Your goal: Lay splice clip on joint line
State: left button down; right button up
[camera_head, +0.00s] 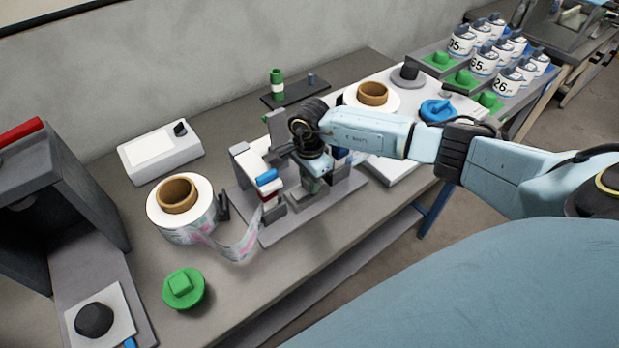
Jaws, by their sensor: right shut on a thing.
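My right gripper (313,181) points down over the right half of a grey splicing fixture (290,227) in the middle of the bench. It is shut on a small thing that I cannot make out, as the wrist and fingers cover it. I cannot tell the splice clip or the joint line apart from the fixture parts. A blue piece (267,177) sits on the fixture left of the gripper, with a dark red part below it. A printed label web (238,245) runs from the left reel (166,214) to the fixture. My left gripper is not in view.
A white box (160,151) stands behind the left reel, and a green knobbed disc (183,289) lies near the front edge. Another reel (356,97) and a blue knob (438,111) are at the right. Numbered canisters (482,63) stand farther right. A dark frame (50,200) stands at far left.

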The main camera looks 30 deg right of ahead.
jog(key=shift+f, duration=0.15)
jog(key=o, duration=1)
jog(key=shift+r, duration=0.35)
notch_tip(320, 180, up, 12)
jog(key=shift+f+b, duration=0.1)
jog(key=shift+b, duration=0.5)
